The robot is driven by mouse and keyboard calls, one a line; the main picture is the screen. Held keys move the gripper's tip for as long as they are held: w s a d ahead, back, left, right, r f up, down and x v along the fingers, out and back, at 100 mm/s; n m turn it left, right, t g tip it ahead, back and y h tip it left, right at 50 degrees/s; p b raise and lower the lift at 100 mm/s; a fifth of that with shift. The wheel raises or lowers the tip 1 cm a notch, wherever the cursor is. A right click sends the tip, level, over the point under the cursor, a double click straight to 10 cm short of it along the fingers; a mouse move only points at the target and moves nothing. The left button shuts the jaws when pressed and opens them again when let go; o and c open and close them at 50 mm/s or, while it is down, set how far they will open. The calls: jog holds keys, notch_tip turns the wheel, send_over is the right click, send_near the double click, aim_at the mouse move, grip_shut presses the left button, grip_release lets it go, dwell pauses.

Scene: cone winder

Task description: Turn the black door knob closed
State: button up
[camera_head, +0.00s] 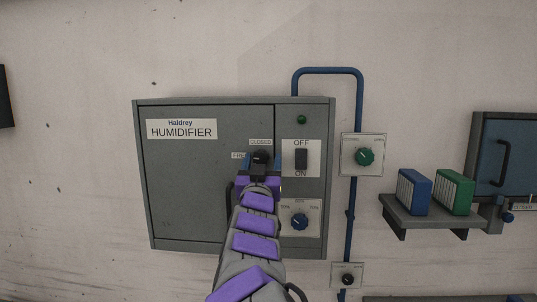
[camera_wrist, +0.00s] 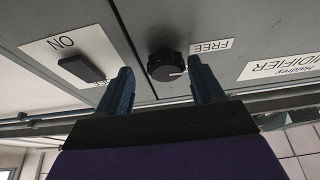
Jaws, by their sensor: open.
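The black door knob (camera_head: 261,157) sits on the grey humidifier door, with a CLOSED label (camera_head: 261,142) above it and a FREE label (camera_head: 237,155) to its left. In the wrist view, which is upside down, the knob (camera_wrist: 165,63) has a white mark pointing right, roughly to the side of the FREE label (camera_wrist: 211,46). My gripper (camera_head: 261,161) is open, with its blue fingers on either side of the knob. In the wrist view my gripper (camera_wrist: 160,67) shows gaps between the fingers and the knob. Whether either finger touches it is unclear.
Right of the door, the cabinet has an OFF/ON rocker switch (camera_head: 301,159) and a blue dial (camera_head: 299,221). A dark door handle (camera_head: 229,205) is partly hidden by my arm. A blue pipe (camera_head: 359,100) and a green knob (camera_head: 364,156) are further right.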

jog(key=shift+w+a, duration=0.3)
jog(key=shift+a, duration=0.1)
jog(key=shift+w+a+f, duration=0.1)
jog(key=shift+a, duration=0.4)
jog(key=shift+s, duration=0.3)
jog(key=shift+d, duration=0.2)
jog(key=shift+c, duration=0.6)
jog(key=shift+w+d, duration=0.1)
jog(key=shift+d, duration=0.45)
jog(key=c, duration=0.3)
jog(key=shift+c, duration=0.7)
jog(key=shift+a, duration=0.25)
jog(key=c, duration=0.3)
jog(key=shift+c, duration=1)
